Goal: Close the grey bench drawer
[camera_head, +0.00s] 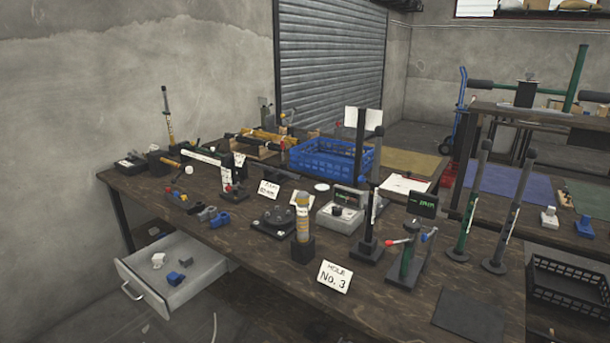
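The grey bench drawer (206,258) is pulled out under the left end of the dark wooden workbench (240,243). Its front panel, with a curved metal handle (131,291), faces the lower left. A white part (158,260) and small blue parts (174,278) lie inside it. Neither of my grippers shows in the head view, so their state cannot be seen.
The benchtop is crowded with hand presses, a blue crate (329,158), a "HOLE No. 3" card (335,277) and several small blue and grey parts. A black crate (568,285) stands at the lower right. The floor in front of the drawer (70,300) looks clear.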

